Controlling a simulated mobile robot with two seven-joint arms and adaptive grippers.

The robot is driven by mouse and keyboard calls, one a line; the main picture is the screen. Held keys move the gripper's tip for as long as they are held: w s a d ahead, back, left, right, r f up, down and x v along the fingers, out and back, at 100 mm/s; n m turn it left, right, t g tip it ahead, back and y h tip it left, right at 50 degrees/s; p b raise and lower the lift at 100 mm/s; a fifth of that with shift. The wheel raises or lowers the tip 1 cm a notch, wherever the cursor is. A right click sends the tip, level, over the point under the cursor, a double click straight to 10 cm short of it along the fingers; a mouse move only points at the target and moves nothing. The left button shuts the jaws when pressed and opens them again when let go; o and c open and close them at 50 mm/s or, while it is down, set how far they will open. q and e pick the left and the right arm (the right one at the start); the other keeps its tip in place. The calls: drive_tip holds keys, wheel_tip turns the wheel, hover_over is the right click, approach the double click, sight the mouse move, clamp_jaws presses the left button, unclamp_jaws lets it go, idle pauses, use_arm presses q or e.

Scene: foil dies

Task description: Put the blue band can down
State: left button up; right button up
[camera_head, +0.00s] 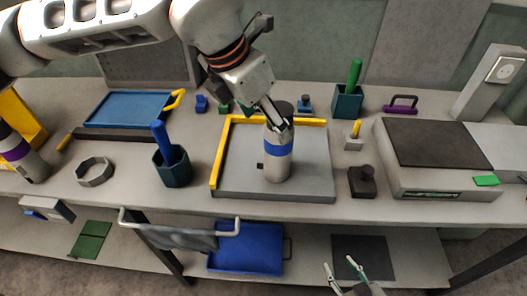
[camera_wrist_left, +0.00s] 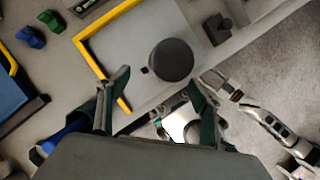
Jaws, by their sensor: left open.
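The blue band can (camera_head: 278,150), grey with a dark top, stands upright on the grey board (camera_head: 235,178) with a yellow L-shaped edge. Its round dark top (camera_wrist_left: 171,60) shows in the left wrist view just beyond the spread fingers. My left gripper (camera_head: 277,115) comes down from above at the can's top; in its wrist view the left gripper (camera_wrist_left: 158,95) is open with nothing gripped between its fingers. Whether a finger touches the can cannot be told. My right gripper (camera_head: 343,272) is open and empty, low in front of the bench.
A dark green cup with a blue handle (camera_head: 172,165) stands left of the board, and a dark knobbed block (camera_head: 362,181) stands right of it. A purple-banded can (camera_head: 17,152) is at far left. A scale-like box (camera_head: 440,160) is at right. A lower shelf holds a blue tray (camera_head: 247,247).

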sight(278, 151)
use_arm(q)
drive_tip(key=d+p+x, duration=0.1)
drive_tip(key=x, duration=0.6)
drive_tip(key=shift+d+f, duration=0.1)
drive_tip(key=shift+d, duration=0.05)
drive_tip(key=c, duration=1.4)
